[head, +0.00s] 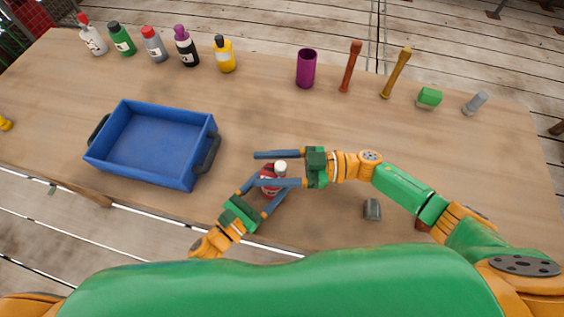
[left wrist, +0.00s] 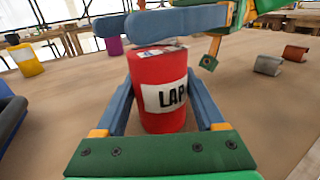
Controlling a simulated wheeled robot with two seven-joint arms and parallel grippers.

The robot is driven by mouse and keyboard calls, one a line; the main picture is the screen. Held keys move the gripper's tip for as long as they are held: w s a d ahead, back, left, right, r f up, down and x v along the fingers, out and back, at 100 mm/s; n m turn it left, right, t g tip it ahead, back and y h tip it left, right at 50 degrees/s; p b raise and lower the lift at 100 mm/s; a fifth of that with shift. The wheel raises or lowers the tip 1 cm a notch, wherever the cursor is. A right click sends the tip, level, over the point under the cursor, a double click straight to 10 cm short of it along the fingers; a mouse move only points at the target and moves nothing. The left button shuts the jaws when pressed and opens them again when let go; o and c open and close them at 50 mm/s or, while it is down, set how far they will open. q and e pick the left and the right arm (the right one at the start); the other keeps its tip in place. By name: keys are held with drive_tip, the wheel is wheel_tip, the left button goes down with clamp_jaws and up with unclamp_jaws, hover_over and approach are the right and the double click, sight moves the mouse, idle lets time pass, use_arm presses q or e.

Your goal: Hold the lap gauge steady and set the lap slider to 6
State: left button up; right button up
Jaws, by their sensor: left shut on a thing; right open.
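The lap gauge (head: 267,177) is a red cylinder with a white band, upright on the table. The left wrist view shows it close up, with "LAP" on the label of the gauge (left wrist: 160,68). My left gripper (head: 272,184) is shut on its sides. A whitish knob (head: 280,167) is at its top in the head view. My right gripper (head: 258,170) is open, its two fingers on either side of the knob and apart from it. In the left wrist view a right finger covers part of the gauge's top. The lap slider and its setting cannot be made out.
A blue tray (head: 122,107) stands to the left. Several bottles, a purple cup (head: 306,70), two wooden pegs, a green block (head: 429,96) and a grey cylinder (head: 475,103) line the back. A small grey piece (head: 372,210) lies at the right front.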

drive_tip(key=d, duration=1.2)
drive_tip(key=shift+s, duration=0.3)
